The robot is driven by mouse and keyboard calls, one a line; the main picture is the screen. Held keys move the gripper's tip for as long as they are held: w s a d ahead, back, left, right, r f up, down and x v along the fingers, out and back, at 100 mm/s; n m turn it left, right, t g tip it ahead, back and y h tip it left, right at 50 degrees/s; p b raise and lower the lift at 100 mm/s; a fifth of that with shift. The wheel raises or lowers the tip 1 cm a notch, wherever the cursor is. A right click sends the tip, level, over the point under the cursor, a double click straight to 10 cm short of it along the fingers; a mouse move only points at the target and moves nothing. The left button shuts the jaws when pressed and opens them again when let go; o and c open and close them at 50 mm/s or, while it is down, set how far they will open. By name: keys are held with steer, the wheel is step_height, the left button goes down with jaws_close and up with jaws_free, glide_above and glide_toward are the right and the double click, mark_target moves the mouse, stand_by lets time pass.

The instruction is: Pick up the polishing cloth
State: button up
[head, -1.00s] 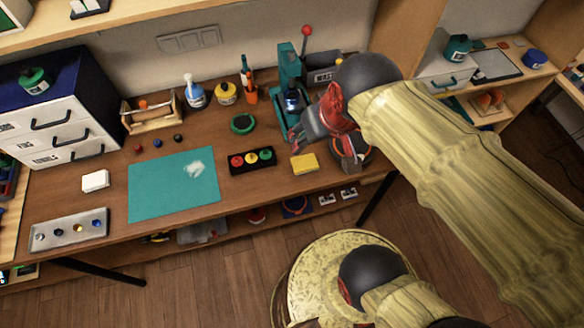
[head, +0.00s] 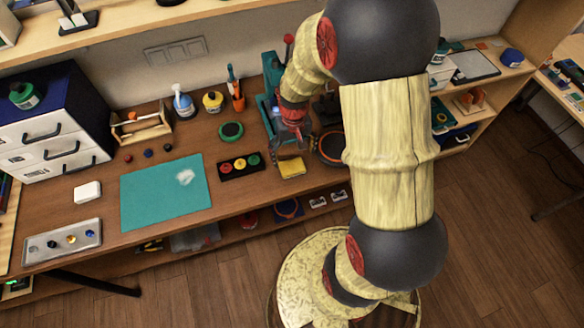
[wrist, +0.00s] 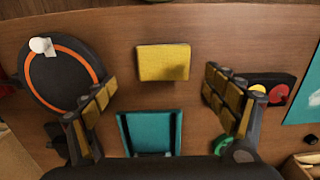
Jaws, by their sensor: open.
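The polishing cloth appears to be the yellow, flat, folded-looking rectangle (head: 291,169) on the wooden bench near its front edge. It also shows in the wrist view (wrist: 163,62), beyond and between my fingertips. My gripper (wrist: 160,103) is open, with one finger on each side of the picture and nothing between them. In the head view my gripper (head: 290,148) hangs just behind and above the cloth. The cloth is unobstructed in the wrist view, and no contact is visible.
A black round dish with an orange ring (head: 331,148) is right of the cloth. A black box with coloured buttons (head: 241,167) is to its left. The teal press (head: 272,98) stands behind. A teal mat (head: 150,200) with a white patch lies farther left.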

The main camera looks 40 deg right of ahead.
mark_target(292, 165)
steer(key=f, duration=0.2)
steer(key=f+b, duration=0.1)
steer(key=f, duration=0.2)
steer(key=shift+w+a+f, duration=0.2)
steer(key=shift+a+f, duration=0.05)
steer(key=shift+f, duration=0.1)
steer(key=c, duration=0.3)
steer(key=c, duration=0.7)
steer(key=shift+c, duration=0.7)
steer(key=shift+r, duration=0.1)
